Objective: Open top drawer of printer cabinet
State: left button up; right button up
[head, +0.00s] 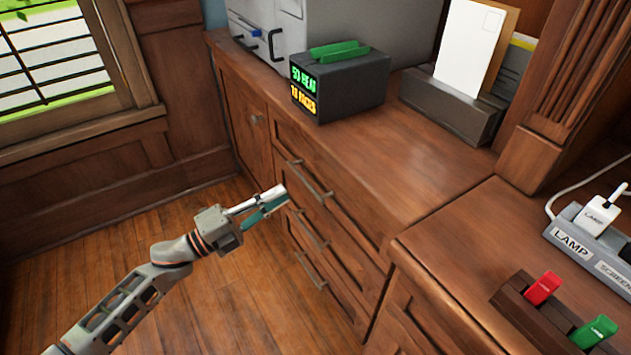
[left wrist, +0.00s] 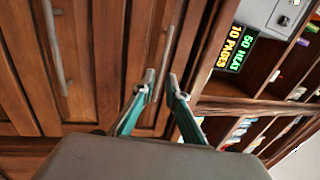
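The printer cabinet (head: 268,112) is dark wood, with a stack of drawers on its front. The top drawer's bar handle (head: 311,179) is in the head view, and the drawer front looks flush. My left gripper (head: 281,195) is in front of the drawers, just left of and below that handle. In the left wrist view its teal fingers (left wrist: 160,88) are apart, and a bar handle (left wrist: 165,60) shows between or just beyond the tips. I cannot tell if they touch it. My right gripper is not in view.
Lower drawer handles (head: 312,270) stick out below. On the cabinet top are a dark box with a lit display (head: 340,84), a grey printer (head: 350,28) and a letter holder (head: 450,106). A power strip (head: 590,240) lies at right. The floor (head: 200,300) is clear.

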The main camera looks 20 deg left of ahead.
aim_at(303, 179)
pick_arm(q)
jog(key=x, duration=0.7)
jog(key=shift+w+d+r, duration=0.15)
jog(key=shift+w+d, duration=0.05)
jog(key=shift+w, duration=0.05)
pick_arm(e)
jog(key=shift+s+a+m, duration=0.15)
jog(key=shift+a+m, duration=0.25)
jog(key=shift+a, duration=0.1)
pick_arm(q)
grip_shut()
